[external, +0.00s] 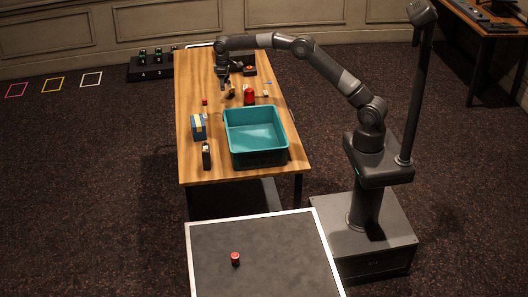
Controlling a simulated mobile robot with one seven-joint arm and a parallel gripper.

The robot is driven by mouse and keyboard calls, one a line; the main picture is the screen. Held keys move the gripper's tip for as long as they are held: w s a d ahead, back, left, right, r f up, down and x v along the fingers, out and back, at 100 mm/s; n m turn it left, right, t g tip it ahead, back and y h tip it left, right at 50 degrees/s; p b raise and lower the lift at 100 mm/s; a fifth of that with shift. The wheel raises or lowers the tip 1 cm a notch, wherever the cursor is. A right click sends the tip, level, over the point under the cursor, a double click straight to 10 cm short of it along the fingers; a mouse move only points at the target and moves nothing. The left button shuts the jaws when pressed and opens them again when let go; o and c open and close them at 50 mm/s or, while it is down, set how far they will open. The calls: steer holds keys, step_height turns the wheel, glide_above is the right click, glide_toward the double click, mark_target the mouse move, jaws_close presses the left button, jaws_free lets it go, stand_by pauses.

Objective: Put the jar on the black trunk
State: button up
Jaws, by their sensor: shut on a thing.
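My gripper (224,84) is over the far part of the wooden table, pointing down. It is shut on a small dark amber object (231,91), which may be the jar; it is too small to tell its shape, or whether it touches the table. A red can-like object (249,97) stands on the table just right of the gripper. A black-topped trunk with pale metal edges (290,265) is at the front of the picture, far from my gripper. A small red cylinder (235,259) stands upright on its top.
A teal bin (255,161) takes up the table's (228,177) near right half. A blue-and-yellow box (198,127) and a dark upright object (206,156) stand left of it. A black pedal case (150,68) lies on the floor behind. Much of the trunk top is clear.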

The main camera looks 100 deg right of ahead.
step_height(320, 180, up, 5)
steer(key=shift+r, duration=0.15)
steer(key=w+a+n, duration=0.2)
steer(key=w+a, duration=0.1)
steer(key=a, duration=0.7)
steer(key=w+a+n, duration=0.3)
steer(key=a, duration=0.7)
steer(key=n, duration=1.3)
glide_above(286, 243)
step_height(286, 243, down, 25)
steer(key=shift+f, duration=2)
steer(key=shift+f, duration=0.1)
